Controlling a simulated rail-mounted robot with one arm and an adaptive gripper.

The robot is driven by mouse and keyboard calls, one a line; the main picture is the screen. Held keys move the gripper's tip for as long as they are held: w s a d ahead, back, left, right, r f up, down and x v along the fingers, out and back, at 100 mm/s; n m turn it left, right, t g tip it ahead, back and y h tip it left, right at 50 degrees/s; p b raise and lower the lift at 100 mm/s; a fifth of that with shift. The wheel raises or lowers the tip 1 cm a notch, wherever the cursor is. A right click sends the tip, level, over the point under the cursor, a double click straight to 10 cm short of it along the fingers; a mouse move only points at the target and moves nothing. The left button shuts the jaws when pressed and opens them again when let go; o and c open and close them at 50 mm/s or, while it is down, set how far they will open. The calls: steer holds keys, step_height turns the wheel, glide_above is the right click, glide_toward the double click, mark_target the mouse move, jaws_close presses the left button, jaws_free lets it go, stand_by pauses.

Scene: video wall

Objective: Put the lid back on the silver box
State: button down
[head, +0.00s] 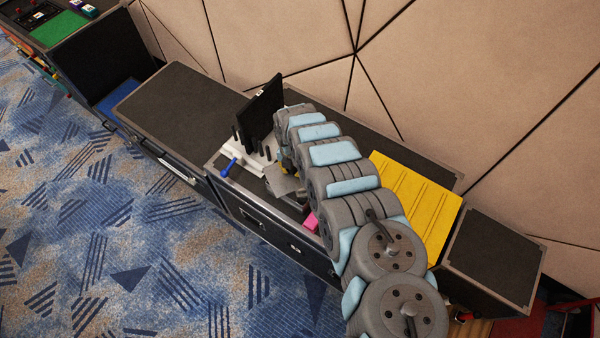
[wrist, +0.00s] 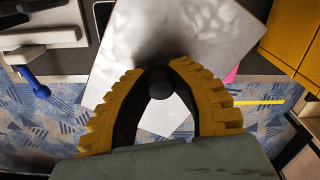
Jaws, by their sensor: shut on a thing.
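My gripper, with yellow ribbed fingers, is shut on the dark round knob (wrist: 160,85) of a flat silver lid; the gripper's fingertips (wrist: 158,76) meet at the knob in the wrist view. The square lid (wrist: 190,35) fills the upper middle of that view and sits tilted in the picture. In the head view the lid (head: 283,181) shows as a small grey plate below my gripper (head: 287,167), near the front edge of the dark case top. I cannot make out the silver box; my arm and the lid cover much of the case top.
A white stand (head: 233,153) with a black panel (head: 265,108) and a blue-handled thing (head: 227,168) is left of my gripper. A pink thing (head: 311,222) lies right of the lid. A yellow ribbed panel (head: 418,202) lies further right. The left case top (head: 180,105) is clear.

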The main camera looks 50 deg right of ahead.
steer(key=shift+f, duration=0.15)
steer(key=shift+w+d+f+b, duration=0.1)
steer(key=shift+f+b, duration=1.05)
steer(key=shift+f, duration=0.25)
steer(key=shift+f+b, duration=1.4)
steer(key=shift+f, duration=0.2)
steer(key=shift+f+b, duration=0.25)
steer(key=shift+b, duration=0.25)
stand_by(0.6)
steer(key=shift+c, duration=1.9)
jaws_free()
steer(key=shift+r, duration=0.2)
steer(key=shift+r+p, duration=2.7)
steer(key=shift+r, duration=0.65)
